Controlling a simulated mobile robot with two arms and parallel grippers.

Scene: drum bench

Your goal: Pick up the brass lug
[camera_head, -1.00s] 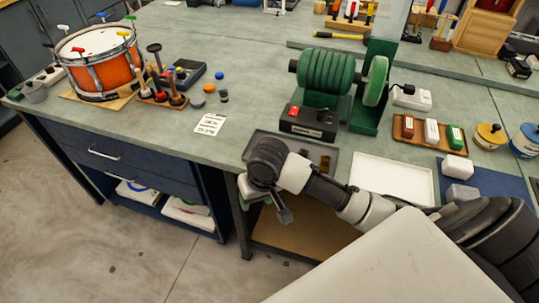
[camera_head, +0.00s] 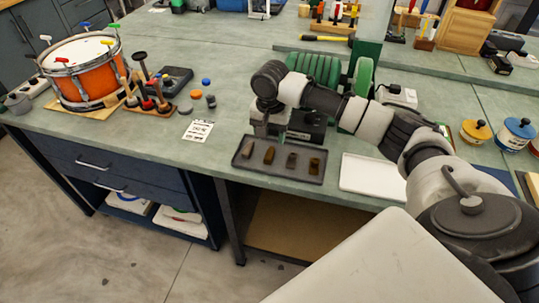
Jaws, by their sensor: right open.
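A dark tray (camera_head: 280,172) lies near the front edge of the bench with several small lugs in a row. The rightmost lug (camera_head: 315,166) looks dark golden, the one beside it (camera_head: 291,160) is grey, and the two at left (camera_head: 269,155) look brown. I cannot tell for sure which is the brass lug. My right gripper (camera_head: 263,133) is open and points down over the back left part of the tray, above the lugs' left end. It seems to hold nothing, and its fingertips are small in view. My left gripper is not in view.
A green-drummed machine (camera_head: 316,68) with a dark control box stands just behind my right gripper. A white tray (camera_head: 370,173) lies right of the dark tray. A printed card (camera_head: 198,130) and an orange drum (camera_head: 85,72) are at left.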

